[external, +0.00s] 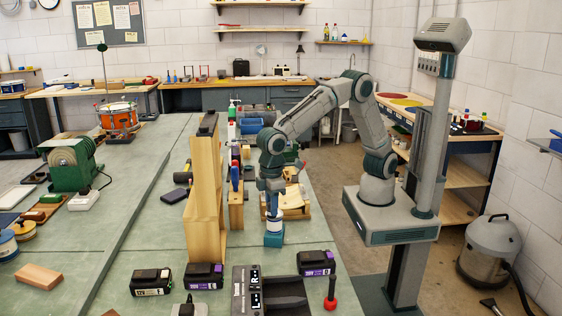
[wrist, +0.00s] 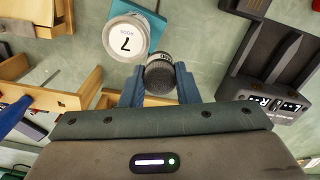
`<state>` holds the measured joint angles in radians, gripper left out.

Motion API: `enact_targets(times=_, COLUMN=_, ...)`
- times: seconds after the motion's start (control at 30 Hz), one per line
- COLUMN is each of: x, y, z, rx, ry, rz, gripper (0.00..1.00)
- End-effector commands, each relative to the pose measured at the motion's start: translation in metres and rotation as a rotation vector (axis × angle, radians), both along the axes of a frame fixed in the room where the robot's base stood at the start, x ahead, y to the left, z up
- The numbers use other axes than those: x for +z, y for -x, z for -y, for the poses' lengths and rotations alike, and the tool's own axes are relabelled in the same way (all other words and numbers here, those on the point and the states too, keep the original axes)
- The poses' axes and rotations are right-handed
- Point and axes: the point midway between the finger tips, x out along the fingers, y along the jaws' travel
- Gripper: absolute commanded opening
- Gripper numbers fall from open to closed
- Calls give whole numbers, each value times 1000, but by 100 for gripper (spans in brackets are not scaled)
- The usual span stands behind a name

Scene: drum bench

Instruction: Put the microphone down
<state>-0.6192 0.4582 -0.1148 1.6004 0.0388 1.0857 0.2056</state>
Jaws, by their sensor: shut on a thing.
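The microphone's dark round mesh head (wrist: 160,76) shows between my two blue fingers in the wrist view, so my gripper (wrist: 158,88) is shut on it. The rest of its body is mostly hidden. In the external view my gripper (external: 271,190) points down over the bench top, and I cannot make out the microphone there. A white can marked 7 (wrist: 127,35) is right beside the microphone head in the wrist view; I cannot tell whether they touch. A flat teal face (wrist: 152,22) lies behind the can, and a teal block (external: 273,239) shows below my gripper.
A tall wooden rack (external: 204,195) stands left of my gripper. A black charger (external: 268,290) and a purple-black battery (external: 316,262) are in front. A red-ended tool (external: 331,298) stands near the right edge. The green bench top (external: 150,235) has clear room further left.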

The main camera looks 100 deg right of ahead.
Motion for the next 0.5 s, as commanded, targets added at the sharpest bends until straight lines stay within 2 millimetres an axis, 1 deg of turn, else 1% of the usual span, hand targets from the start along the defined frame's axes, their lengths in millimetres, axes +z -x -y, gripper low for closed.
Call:
enact_targets(times=0.03, x=-3, y=-7, z=-17, rx=-11, ry=-1, rz=0, gripper=6)
enact_targets(times=0.1, x=-7, y=-14, z=-38, rx=-31, ry=-4, rz=-3, gripper=6)
enact_targets(times=0.2, x=-13, y=-22, z=-62, rx=-58, ry=-9, rz=-4, gripper=6)
enact_targets(times=0.33, x=-18, y=-27, z=-83, rx=-82, ry=-12, rz=-6, gripper=6)
enact_targets(times=0.43, x=-22, y=-29, z=-91, rx=-92, ry=-13, rz=-8, gripper=6)
enact_targets(times=0.5, x=-29, y=-29, z=-93, rx=-95, ry=-12, rz=-9, gripper=6)
